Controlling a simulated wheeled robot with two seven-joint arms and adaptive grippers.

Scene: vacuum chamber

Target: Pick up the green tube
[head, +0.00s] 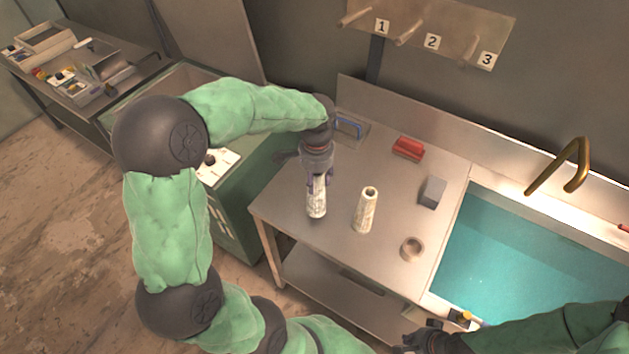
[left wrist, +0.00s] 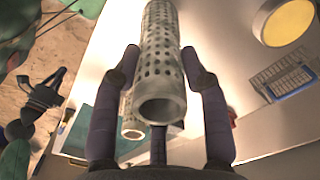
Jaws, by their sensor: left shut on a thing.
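My left gripper (head: 318,181) is shut on a pale grey-green tube (head: 316,204), which stands roughly upright over the left part of the metal table. In the left wrist view the tube (left wrist: 161,60) is perforated with rows of holes and has an open end; the gripper's fingers (left wrist: 160,75) lie on both sides of it. I cannot tell whether its lower end touches the table. A second pale tube (head: 365,212) stands upright to its right, apart from it. My right gripper (head: 425,341) is at the bottom edge of the head view, partly cut off; its jaws are unclear.
The metal table (head: 290,205) also holds a red block (head: 408,148), a grey block (head: 433,191), a small round cup (head: 411,248) and a blue-handled thing (head: 348,127). A sink with blue-green water (head: 520,265) adjoins at right. Numbered pegs (head: 430,35) are on the wall.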

